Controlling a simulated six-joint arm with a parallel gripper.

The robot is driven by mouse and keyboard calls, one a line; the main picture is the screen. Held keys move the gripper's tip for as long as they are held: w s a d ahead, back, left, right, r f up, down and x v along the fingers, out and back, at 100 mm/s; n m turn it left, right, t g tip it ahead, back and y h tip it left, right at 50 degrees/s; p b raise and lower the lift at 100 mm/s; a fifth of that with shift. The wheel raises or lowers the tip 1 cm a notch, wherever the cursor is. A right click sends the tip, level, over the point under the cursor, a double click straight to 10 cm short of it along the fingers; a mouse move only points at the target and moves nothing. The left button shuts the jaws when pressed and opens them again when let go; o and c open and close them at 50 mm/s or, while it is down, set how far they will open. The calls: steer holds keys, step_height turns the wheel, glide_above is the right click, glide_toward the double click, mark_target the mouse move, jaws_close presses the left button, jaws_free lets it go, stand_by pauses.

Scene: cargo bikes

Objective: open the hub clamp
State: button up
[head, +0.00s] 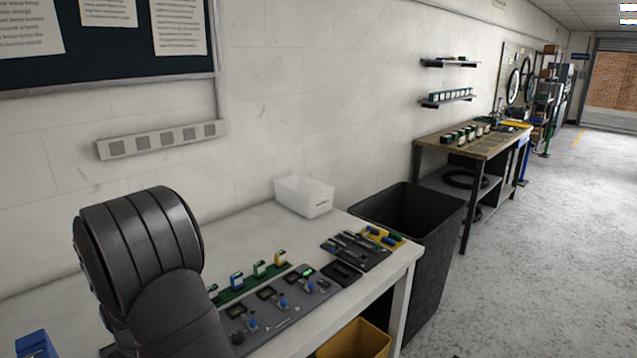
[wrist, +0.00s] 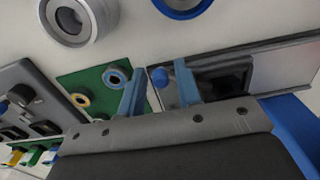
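My gripper (wrist: 157,92) shows in the wrist view with its two blue-grey fingers apart. A small blue knob (wrist: 160,77) shows in the gap between them; I cannot tell its distance, and no finger clearly touches it. A grey metal piece (wrist: 290,68) lies behind and right of the fingers. I cannot tell for certain which part is the hub clamp. In the head view, a dark grey panel (head: 283,308) with several blue-knobbed fittings lies on the white bench, right of my arm. My arm hides the gripper and the panel's left end there.
A green strip (head: 245,284) with several coloured blocks lies behind the panel. A white bin (head: 304,196), a dark tool tray (head: 352,249) and a yellow tray (head: 384,236) stand farther along the bench. A black bin (head: 440,240) stands beyond its right end.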

steer(key=c, duration=0.6)
